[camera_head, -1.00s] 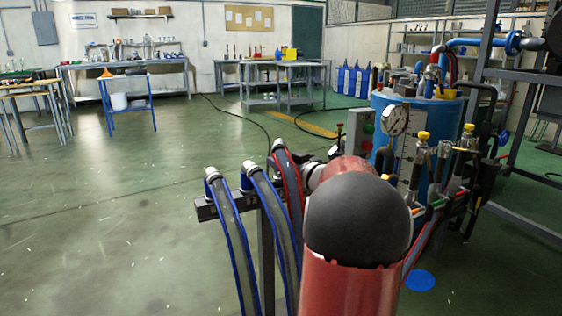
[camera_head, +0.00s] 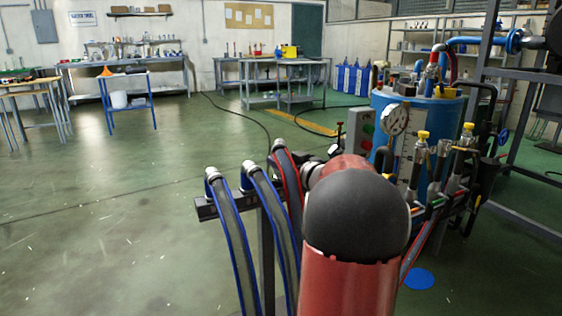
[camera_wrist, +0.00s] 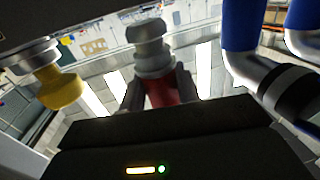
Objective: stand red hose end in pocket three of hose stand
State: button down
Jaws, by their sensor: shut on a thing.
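The hose stand's dark bar (camera_head: 205,209) is left of my arm in the head view. Two blue-edged hoses (camera_head: 230,235) with metal tips stand at it. A red-edged hose (camera_head: 291,185) with a metal tip rises at its right end, partly behind my arm. In the wrist view my gripper (camera_wrist: 160,92) is shut on a red-collared hose end (camera_wrist: 150,58), its metal fitting beyond the fingertips. My gripper is hidden behind my arm in the head view. I cannot tell whether the red end is seated in a pocket.
The blue vessel (camera_head: 430,115) with a gauge (camera_head: 396,119) and yellow-topped valves (camera_head: 422,135) stands close on the right. A metal frame is at the far right. Benches line the back wall. The floor left of the stand is clear.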

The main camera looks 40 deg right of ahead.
jog(key=shift+r+p, duration=0.1)
jog(key=shift+p, duration=0.2)
jog(key=shift+f+b, duration=1.35)
jog(key=shift+f, duration=0.95)
jog(key=c, duration=0.9)
grip_release()
jog(key=s, duration=0.7)
jog(key=shift+s+p, duration=0.3)
jog(key=shift+s, duration=0.1)
